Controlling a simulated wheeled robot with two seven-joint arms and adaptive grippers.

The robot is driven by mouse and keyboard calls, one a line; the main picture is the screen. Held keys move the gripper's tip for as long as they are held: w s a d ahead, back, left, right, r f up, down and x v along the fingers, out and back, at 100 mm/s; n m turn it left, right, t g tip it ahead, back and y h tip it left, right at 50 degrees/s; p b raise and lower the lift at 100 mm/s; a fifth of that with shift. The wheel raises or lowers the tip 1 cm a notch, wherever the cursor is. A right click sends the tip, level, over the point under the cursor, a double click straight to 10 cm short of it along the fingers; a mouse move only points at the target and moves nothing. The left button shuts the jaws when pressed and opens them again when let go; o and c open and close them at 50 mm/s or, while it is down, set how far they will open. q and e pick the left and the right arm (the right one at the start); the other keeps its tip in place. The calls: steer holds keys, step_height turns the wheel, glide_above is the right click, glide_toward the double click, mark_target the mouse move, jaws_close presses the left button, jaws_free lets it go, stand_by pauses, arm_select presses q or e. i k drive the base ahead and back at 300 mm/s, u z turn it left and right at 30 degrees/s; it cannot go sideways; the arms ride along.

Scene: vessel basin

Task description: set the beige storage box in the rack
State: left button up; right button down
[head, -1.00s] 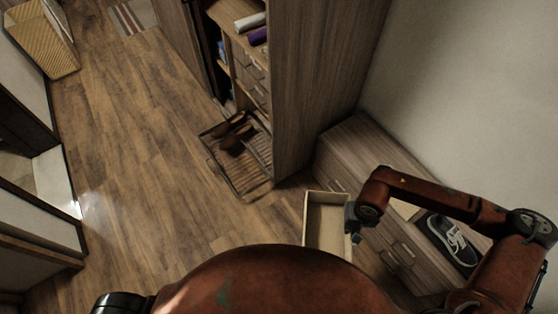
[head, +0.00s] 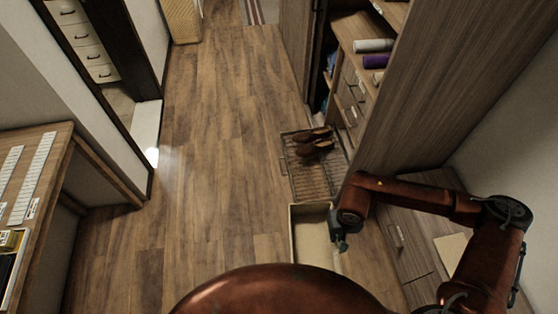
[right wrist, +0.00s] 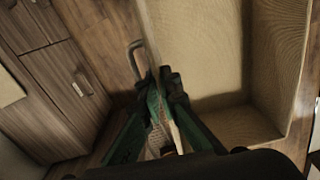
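The beige storage box (head: 312,246) is open-topped and hangs above the floor at the lower middle of the head view. My right gripper (head: 341,243) is at its right side. In the right wrist view the fingers (right wrist: 162,88) pinch one side wall, and the empty inside of the box (right wrist: 195,50) shows to the right. A low wire rack (head: 308,184) sits at the foot of the open wardrobe, just beyond the box, with brown shoes (head: 314,146) at its far end. My left gripper is not in view.
The wardrobe's side panel (head: 440,80) stands right of the rack. A low drawer cabinet (head: 402,238) is below my right arm. A wooden desk (head: 50,150) stands at the left. The wood floor (head: 215,130) between is clear.

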mark_target(313, 179)
steer(key=u, duration=0.7)
steer(key=i, duration=3.9)
steer(key=z, duration=3)
